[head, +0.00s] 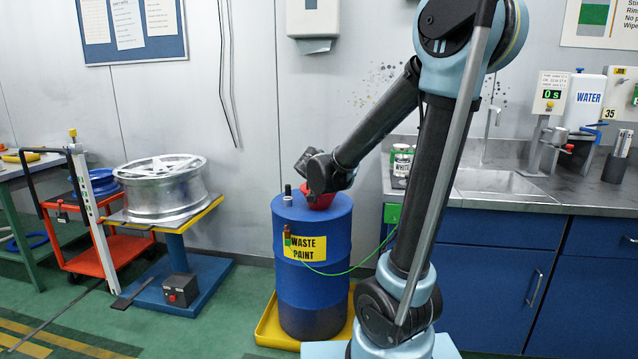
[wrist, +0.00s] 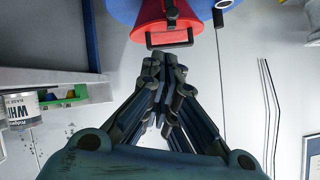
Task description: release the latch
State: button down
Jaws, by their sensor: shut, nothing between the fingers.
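A blue drum (head: 313,280) labelled "WASTE PAINT" stands with a red funnel (head: 322,203) on its top. In the wrist view the red funnel (wrist: 150,22) shows at the top, with a dark rectangular loop (wrist: 169,43), perhaps the latch, on its near edge. My gripper (wrist: 166,62) is shut and empty, its fingertips just below the loop in the picture; I cannot tell whether they touch it. In the head view my wrist hangs over the drum and partly covers the funnel.
A yellow tray (head: 268,330) holds the drum. A green cable (head: 345,272) runs from the drum to the right. A sink counter (head: 510,195) with cans is at right. A stand with a metal wheel (head: 160,190) and a red cart (head: 105,255) are at left.

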dwell(0.4)
jog(key=w+r+n+g, duration=0.1)
jog(key=w+r+g, duration=0.4)
jog(key=w, duration=0.4)
jog(key=shift+n+g, duration=0.4)
jog(key=shift+g, duration=0.1)
jog(key=shift+a, duration=0.1)
jog(key=x, duration=0.9)
jog(key=shift+w+a+f, duration=0.15)
jog(key=shift+w, duration=0.05)
jog(key=shift+s+a+f, duration=0.15)
jog(key=shift+s+f, duration=0.25)
jog(key=shift+f, duration=0.2)
jog(key=shift+s+a+f, duration=0.2)
jog(key=shift+s+f, duration=0.2)
jog(key=shift+f, duration=0.2)
jog(key=shift+s+a+f, duration=0.15)
jog(key=shift+s+f, duration=0.25)
jog(key=shift+s, duration=0.1)
jog(key=shift+s+t, duration=0.15)
jog(key=shift+t, duration=0.25)
